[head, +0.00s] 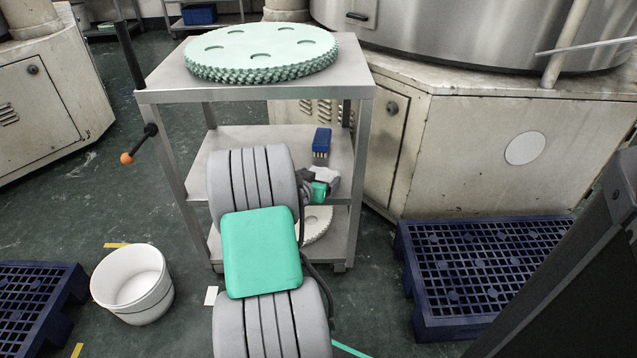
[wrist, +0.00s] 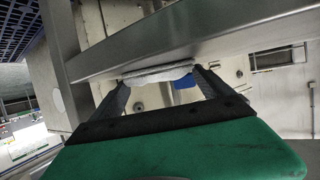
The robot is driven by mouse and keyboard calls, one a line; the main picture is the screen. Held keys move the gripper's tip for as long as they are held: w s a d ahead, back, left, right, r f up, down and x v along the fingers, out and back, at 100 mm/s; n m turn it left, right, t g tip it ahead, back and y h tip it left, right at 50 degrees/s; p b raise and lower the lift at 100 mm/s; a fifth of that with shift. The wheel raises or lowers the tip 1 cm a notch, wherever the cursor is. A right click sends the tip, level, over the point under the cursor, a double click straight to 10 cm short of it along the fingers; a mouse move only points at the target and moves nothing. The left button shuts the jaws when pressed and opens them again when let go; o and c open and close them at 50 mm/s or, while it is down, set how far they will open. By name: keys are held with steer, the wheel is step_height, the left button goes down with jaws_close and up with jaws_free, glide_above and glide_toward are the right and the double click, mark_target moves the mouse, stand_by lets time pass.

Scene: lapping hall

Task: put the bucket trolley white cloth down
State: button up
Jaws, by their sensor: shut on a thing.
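The white cloth (wrist: 158,74) is a small folded piece between the two dark fingers of my gripper (wrist: 160,82) in the wrist view. In the head view the cloth (head: 327,172) shows as a small pale patch at the right side of the trolley's middle shelf. My gripper (head: 318,186) is shut on it there, partly hidden by my arm. I cannot tell whether the cloth touches the shelf. The grey metal trolley (head: 160,98) has a top and lower shelves. A white bucket (head: 133,285) stands on the floor to its left.
A pale green toothed disc (head: 262,50) covers much of the trolley's top. A blue box (head: 321,143) sits on the middle shelf, just behind the cloth. A blue pallet (head: 480,265) lies to the right, another (head: 35,300) at left. A large machine (head: 510,140) stands behind.

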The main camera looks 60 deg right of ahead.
steer(key=o, duration=1.1)
